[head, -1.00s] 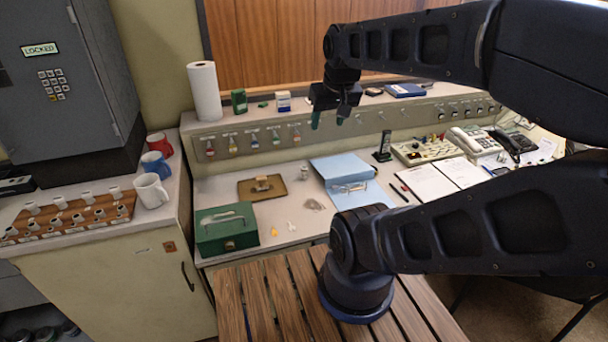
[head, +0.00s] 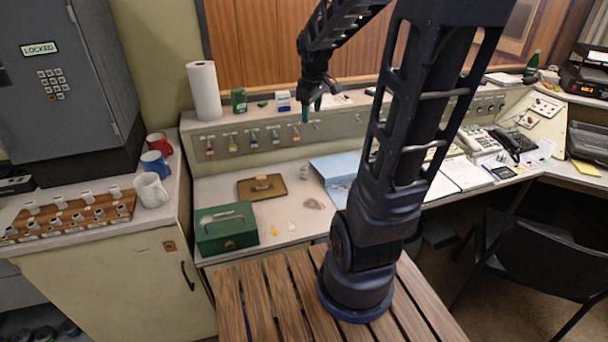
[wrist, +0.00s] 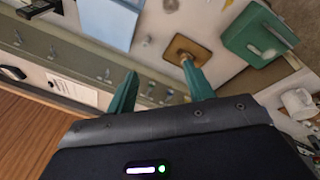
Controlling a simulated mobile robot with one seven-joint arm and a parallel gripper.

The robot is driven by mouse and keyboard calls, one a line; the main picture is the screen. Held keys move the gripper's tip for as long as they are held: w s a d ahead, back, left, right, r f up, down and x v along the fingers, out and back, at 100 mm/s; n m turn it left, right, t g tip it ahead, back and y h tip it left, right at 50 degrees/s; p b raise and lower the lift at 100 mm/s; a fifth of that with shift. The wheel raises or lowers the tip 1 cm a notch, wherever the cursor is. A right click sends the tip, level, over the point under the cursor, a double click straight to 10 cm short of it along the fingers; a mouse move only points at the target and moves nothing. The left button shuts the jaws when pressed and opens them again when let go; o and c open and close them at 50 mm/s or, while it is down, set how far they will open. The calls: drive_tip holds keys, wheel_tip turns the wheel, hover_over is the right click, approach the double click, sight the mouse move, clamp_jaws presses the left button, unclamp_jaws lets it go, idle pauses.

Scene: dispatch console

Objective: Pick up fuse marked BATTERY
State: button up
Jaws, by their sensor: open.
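Several white fuse-like cylinders (head: 58,203) stand in rows on a wooden board (head: 70,222) on the left cabinet in the head view. Their markings are too small to read, so I cannot tell which one is marked BATTERY. My gripper (head: 312,108) is open and empty, in front of the back ledge and above the desk, well to the right of the board. In the wrist view its two green fingers (wrist: 160,72) are spread with nothing between them. The wooden board is not clearly visible there.
A white mug (head: 150,190), a blue mug (head: 156,165) and a red mug (head: 158,145) stand beside the board. The grey locked cabinet (head: 75,90) rises behind it. A green cash box (head: 226,228) and brown tray (head: 262,187) occupy the desk. Tagged items hang along the panel.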

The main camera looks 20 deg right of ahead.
drive_tip(key=w+d+f+n+g, duration=0.15)
drive_tip(key=w+f+n, duration=0.45)
drive_tip(key=w+f, duration=0.6)
drive_tip(key=n+g, duration=0.1)
drive_tip(key=n, duration=0.5)
hover_over(304, 167)
drive_tip(key=shift+y, duration=0.3)
wheel_tip(304, 167, down, 15)
drive_tip(key=shift+f, duration=0.7)
wheel_tip(304, 167, down, 11)
drive_tip(key=shift+r, duration=0.2)
drive_tip(key=c, duration=1.1)
